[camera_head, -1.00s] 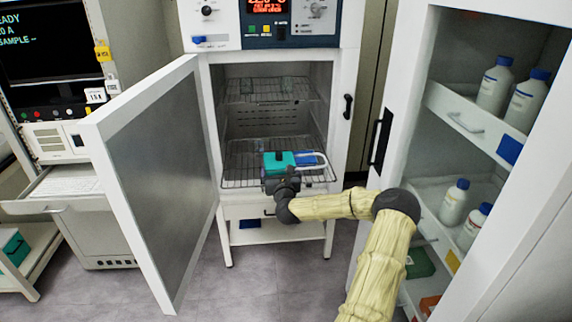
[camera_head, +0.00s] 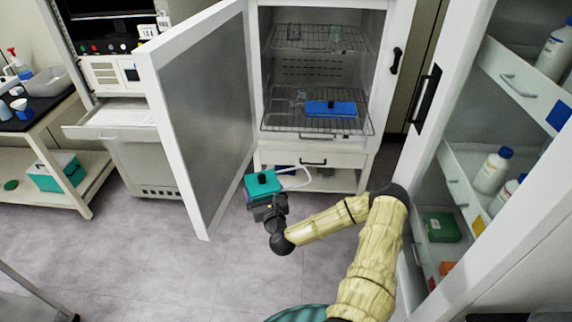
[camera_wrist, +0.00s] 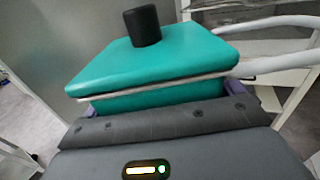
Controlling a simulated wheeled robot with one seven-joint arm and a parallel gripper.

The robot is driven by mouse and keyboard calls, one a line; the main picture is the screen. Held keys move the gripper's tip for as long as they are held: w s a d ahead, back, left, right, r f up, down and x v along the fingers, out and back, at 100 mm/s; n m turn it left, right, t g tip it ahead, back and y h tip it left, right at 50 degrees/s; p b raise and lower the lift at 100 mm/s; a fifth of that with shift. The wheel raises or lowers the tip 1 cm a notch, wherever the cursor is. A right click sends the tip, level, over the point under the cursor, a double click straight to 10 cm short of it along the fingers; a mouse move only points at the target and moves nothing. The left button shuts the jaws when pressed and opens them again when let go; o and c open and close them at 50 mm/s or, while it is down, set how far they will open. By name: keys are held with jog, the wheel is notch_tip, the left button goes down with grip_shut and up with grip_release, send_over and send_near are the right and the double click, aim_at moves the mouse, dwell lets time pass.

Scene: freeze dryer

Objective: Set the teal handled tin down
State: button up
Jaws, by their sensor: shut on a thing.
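The teal handled tin (camera_head: 263,184) has a black knob on its lid and a pale looped handle at its right. My gripper (camera_head: 268,205) is shut on it and holds it in the air, in front of the open freeze dryer. In the wrist view the tin (camera_wrist: 150,60) fills the upper middle, lid up and roughly level. The gripper's jaws (camera_wrist: 165,108) grip its near side. The tin's underside is hidden.
The freeze dryer's wire shelf (camera_head: 285,123) holds a blue tin (camera_head: 331,108). Its open door (camera_head: 205,115) stands at the left. A lab bench (camera_head: 40,125) with another teal box (camera_head: 57,174) is at far left. An open cabinet (camera_head: 470,160) with bottles stands at right.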

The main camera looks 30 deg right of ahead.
jog(key=s+a+f+n+y, duration=0.1)
jog(key=s+a+f+y, duration=0.1)
jog(key=s+a, duration=0.5)
jog(key=a+f, duration=0.1)
jog(key=a, duration=0.3)
jog(key=shift+f+n+y, duration=0.15)
jog(key=shift+n+y, duration=0.15)
jog(key=shift+y, duration=0.1)
jog(key=shift+a, duration=0.2)
